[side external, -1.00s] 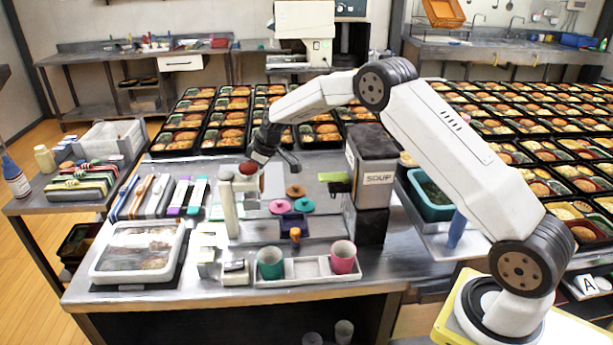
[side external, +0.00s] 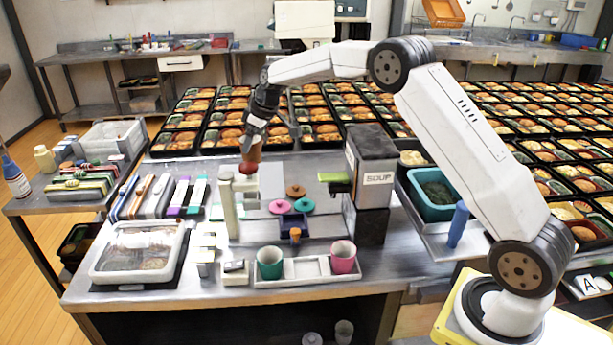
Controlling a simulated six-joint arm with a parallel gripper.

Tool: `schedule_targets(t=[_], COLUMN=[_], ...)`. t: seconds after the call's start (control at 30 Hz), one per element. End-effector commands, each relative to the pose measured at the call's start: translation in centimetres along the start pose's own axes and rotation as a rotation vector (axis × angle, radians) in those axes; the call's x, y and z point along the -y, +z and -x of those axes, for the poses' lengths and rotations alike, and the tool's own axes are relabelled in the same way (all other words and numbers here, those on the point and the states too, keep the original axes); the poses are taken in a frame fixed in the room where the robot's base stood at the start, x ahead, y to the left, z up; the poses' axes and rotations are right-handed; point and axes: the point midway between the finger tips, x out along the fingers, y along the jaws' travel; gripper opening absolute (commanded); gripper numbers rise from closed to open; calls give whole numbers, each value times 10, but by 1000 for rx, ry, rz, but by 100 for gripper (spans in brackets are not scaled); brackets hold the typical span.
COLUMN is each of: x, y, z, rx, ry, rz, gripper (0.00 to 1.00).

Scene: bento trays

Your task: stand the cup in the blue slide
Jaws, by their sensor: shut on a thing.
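My gripper (side external: 257,138) points down at the left rear of the steel table, shut on a brown cup (side external: 252,156). The cup hangs just above a dark red round piece (side external: 247,168); whether they touch I cannot tell. The blue slide (side external: 291,222) lies lower in the picture, to the right of the held cup, with a small orange-brown piece (side external: 295,234) at its front. A teal cup (side external: 270,263) and a pink cup (side external: 343,257) stand upright in a pale tray (side external: 306,270) at the front.
A pale post (side external: 228,205) stands left of the slide. The dark soup dispenser (side external: 371,180) stands to the right. Pink (side external: 280,206), teal (side external: 304,204) and brown (side external: 296,190) discs lie behind the slide. A clear-lidded container (side external: 140,250) sits at left.

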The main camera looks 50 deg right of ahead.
Motion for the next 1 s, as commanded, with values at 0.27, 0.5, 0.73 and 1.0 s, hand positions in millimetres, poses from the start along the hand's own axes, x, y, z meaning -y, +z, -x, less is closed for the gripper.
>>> schedule_targets(t=[0.27,0.5,0.73,1.0], x=[0,0,2,4], y=[0,3,12,29], z=[0,-1,-3,-6], rx=[0,1,0,0], ry=[0,-11,-49,-118], rz=[0,26,117,282], gripper=[18,18,18,18])
